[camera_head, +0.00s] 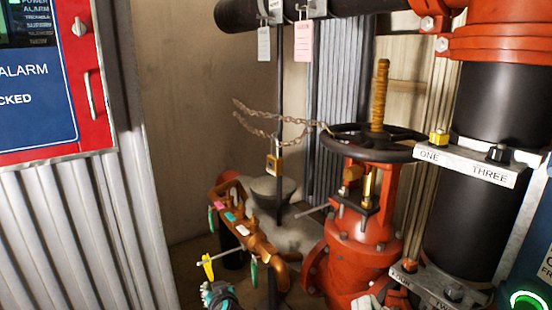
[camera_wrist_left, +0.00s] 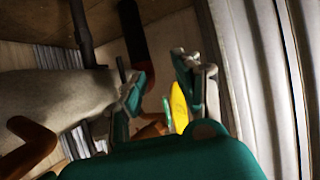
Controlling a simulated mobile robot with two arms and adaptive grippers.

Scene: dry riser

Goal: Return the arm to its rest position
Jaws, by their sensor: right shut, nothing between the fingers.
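My left gripper (camera_head: 218,294) shows as a teal shape at the bottom, just below a yellow tag lever (camera_head: 208,266). In the left wrist view, the two fingers of my left gripper (camera_wrist_left: 163,92) stand apart. A yellow piece (camera_wrist_left: 179,107) shows behind the gap; I cannot tell whether it touches a finger.
A red valve (camera_head: 352,230) with a black handwheel (camera_head: 375,143) stands beside a thick black pipe (camera_head: 470,225). A chain (camera_head: 268,130) with a brass padlock (camera_head: 274,165) hangs near. Copper pipework (camera_head: 262,247) with tags is close to my left gripper. A red alarm panel (camera_head: 92,50) is at left.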

